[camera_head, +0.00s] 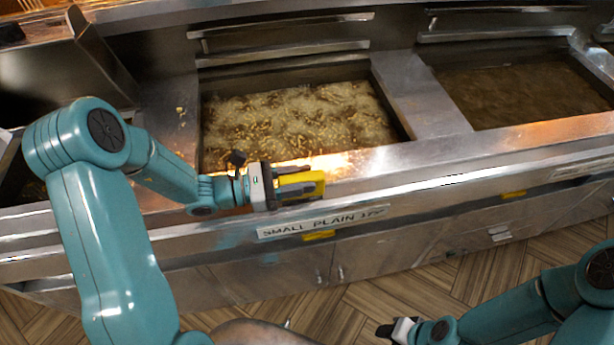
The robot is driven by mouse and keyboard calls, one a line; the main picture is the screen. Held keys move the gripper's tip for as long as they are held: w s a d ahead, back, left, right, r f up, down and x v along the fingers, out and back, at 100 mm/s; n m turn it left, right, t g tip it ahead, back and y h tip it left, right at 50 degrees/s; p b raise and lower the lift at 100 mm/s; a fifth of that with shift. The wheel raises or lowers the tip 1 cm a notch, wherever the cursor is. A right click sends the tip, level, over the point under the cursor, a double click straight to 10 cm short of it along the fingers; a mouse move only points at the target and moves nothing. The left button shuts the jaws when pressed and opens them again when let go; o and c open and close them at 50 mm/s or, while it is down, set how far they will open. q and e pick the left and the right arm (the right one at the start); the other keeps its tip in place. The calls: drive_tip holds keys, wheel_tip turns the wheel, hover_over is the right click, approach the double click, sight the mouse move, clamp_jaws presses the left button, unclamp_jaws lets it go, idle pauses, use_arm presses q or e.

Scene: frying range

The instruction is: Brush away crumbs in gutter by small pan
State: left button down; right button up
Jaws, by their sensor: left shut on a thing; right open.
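My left gripper (272,187) is shut on a yellow block-like tool (312,183), which looks like the brush; no bristles can be made out. It is over the front metal ledge (350,163) of the small pan; whether it touches the ledge I cannot tell. A few crumbs (181,111) lie on the metal strip left of the pan. My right gripper (392,328) is open and empty, low over the floor.
A second vat (525,92) with calmer brown oil lies to the right, past a bare metal divider (420,90). A raised steel panel (95,55) stands at the upper left. Yellow tabs (514,194) sit on the cabinet front. The wooden floor (380,290) in front is clear.

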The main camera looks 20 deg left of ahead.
sight(320, 174)
use_arm(q)
drive_tip(key=shift+v, duration=2.9)
drive_tip(key=shift+b+x, duration=0.3)
drive_tip(key=shift+x, duration=2)
drive_tip(key=shift+b+x, duration=0.3)
drive_tip(key=shift+x, duration=2.2)
drive_tip(key=shift+w+d, duration=0.2)
drive_tip(key=shift+d, duration=0.05)
